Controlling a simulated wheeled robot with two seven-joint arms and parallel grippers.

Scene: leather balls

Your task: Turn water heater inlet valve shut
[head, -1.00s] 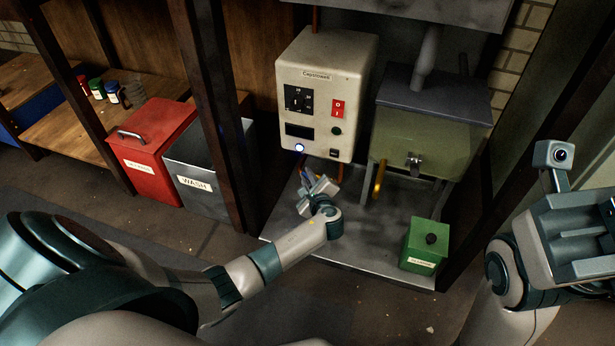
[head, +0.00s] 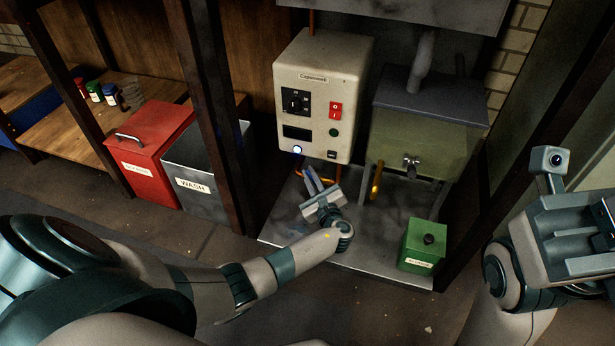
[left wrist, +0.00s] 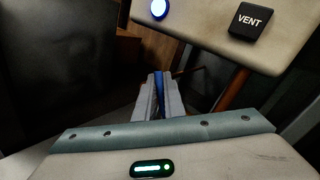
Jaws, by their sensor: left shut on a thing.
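The cream water heater (head: 312,75) hangs on the wall, with a dial, a red switch and a lit round button on its front. Copper pipes (head: 322,184) run below it. My left gripper (head: 313,182) is under the heater's lower left edge, shut on a narrow blue valve handle (left wrist: 158,86). In the left wrist view, the fingers (left wrist: 159,95) press on both sides of the blue handle. The valve body is hidden, so its exact turn cannot be told. My right gripper (head: 580,235) is at the right edge, far from the valve; its jaw gap is unclear.
A green tank (head: 425,140) on legs stands right of the heater, above a metal tray (head: 375,235). A small green box (head: 422,248) sits on the tray. A grey WASH bin (head: 185,170), a red bin (head: 150,140) and a dark post (head: 215,110) stand left.

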